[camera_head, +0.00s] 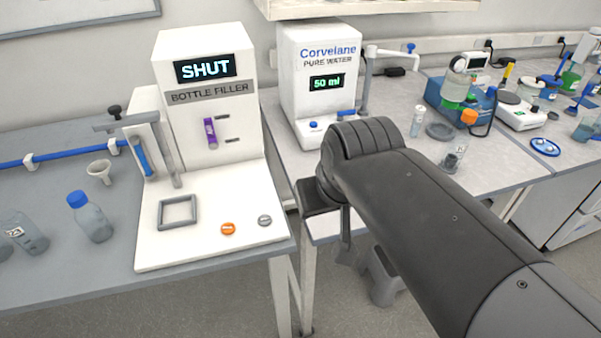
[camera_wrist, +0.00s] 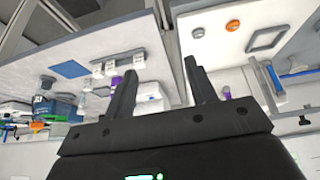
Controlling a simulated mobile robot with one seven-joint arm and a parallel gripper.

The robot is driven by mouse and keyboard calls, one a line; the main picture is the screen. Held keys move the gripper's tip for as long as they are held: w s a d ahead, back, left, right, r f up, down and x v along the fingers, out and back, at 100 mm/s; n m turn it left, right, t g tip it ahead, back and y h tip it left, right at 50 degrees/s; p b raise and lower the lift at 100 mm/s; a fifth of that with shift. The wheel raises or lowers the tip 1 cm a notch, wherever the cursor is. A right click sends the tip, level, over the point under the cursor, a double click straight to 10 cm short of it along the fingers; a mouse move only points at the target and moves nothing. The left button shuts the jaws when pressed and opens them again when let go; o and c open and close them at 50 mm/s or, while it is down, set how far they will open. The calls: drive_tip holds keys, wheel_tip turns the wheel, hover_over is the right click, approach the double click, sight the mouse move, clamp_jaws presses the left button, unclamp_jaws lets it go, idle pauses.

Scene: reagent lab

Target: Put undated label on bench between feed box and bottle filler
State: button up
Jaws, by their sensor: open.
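The bottle filler (camera_head: 205,110) is a white machine with a SHUT display, on the left bench (camera_head: 60,285). Its base also shows in the wrist view (camera_wrist: 215,50). I cannot make out an undated label or a marked feed box in either view. My gripper (camera_wrist: 158,68) is open, with nothing visible between its two dark fingers. In the head view, my gripper (camera_head: 343,240) hangs past the front edge of the benches, partly hidden by my arm.
The Corvelane water dispenser (camera_head: 320,85) stands right of the filler, on another bench. A capped bottle (camera_head: 90,217), a funnel (camera_head: 100,172) and a blue rail (camera_head: 65,157) are at left. A blue mat (camera_wrist: 70,69) lies on the wrist view's left bench.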

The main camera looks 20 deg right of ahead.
drive_tip(key=shift+o, duration=0.6)
drive_tip(key=shift+s+a+f, duration=0.35)
drive_tip(key=shift+s+f, duration=0.35)
drive_tip(key=shift+s, duration=0.15)
drive_tip(key=shift+w, duration=0.1)
